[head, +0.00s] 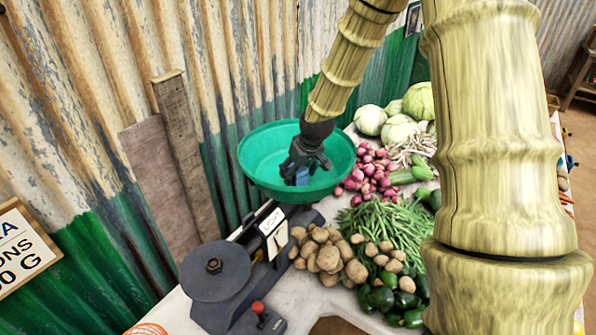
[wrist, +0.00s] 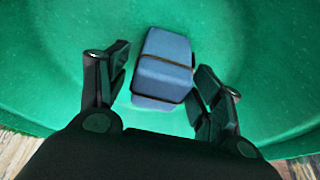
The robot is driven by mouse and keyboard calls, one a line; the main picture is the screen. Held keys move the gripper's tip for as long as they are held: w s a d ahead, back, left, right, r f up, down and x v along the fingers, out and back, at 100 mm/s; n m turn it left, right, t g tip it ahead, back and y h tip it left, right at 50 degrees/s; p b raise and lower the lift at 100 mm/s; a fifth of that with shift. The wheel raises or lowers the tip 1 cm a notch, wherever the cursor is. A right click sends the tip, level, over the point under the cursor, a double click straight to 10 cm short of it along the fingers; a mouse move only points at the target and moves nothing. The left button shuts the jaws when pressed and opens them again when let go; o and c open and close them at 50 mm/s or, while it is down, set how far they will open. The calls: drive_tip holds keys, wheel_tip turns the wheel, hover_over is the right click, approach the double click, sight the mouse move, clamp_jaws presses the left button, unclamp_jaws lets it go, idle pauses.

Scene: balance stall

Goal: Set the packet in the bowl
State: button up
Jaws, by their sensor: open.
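The packet (wrist: 163,68) is a blue block with dark bands around it. In the wrist view it lies tilted against the green inside of the bowl (wrist: 270,40). My gripper (wrist: 165,85) is open, with one finger on each side of the packet and a gap visible at least on the left. In the head view the green bowl (head: 258,160) sits on the scale, and my gripper (head: 303,168) reaches down into it. The packet (head: 302,177) shows there only as a small blue patch between the dark fingers. I cannot tell whether the right finger touches it.
The dark scale (head: 235,285) with a round plate (head: 216,272) stands at the front left. Potatoes (head: 325,255), green beans (head: 385,225), red onions (head: 372,177) and cabbages (head: 398,130) crowd the table to the right. A corrugated wall (head: 240,70) stands close behind the bowl.

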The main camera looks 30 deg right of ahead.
drive_tip(key=shift+r, duration=0.25)
drive_tip(key=b+v, duration=0.2)
drive_tip(key=v, duration=0.9)
drive_tip(key=shift+s+r+b, duration=0.15)
drive_tip(key=shift+r+b, duration=0.2)
drive_tip(key=shift+b, duration=0.05)
